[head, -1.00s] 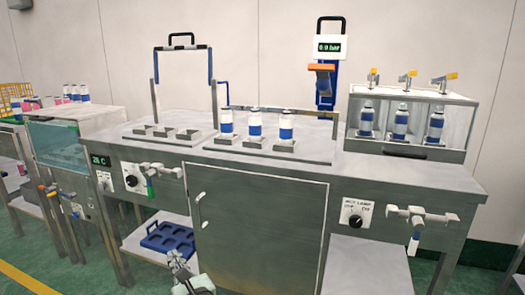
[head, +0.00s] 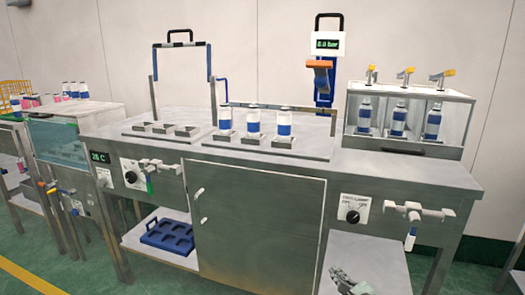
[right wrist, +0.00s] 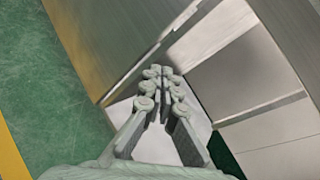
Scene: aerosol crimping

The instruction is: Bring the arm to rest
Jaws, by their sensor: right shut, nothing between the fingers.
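My right gripper (head: 346,280) shows at the bottom edge of the head view, low in front of the bench's open lower shelf. In the right wrist view its grey fingers (right wrist: 163,78) come together at the tips with nothing between them. Its distance to the cabinet and shelf is hard to tell. My left gripper is in neither view.
The steel bench (head: 395,172) carries three blue-banded cans (head: 254,122), a blue press (head: 324,85) with a display, and a clear-fronted case (head: 415,97) with three more cans. A blue tray (head: 167,238) sits on the lower left shelf. Green floor (right wrist: 50,95) lies left of the gripper in the wrist view.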

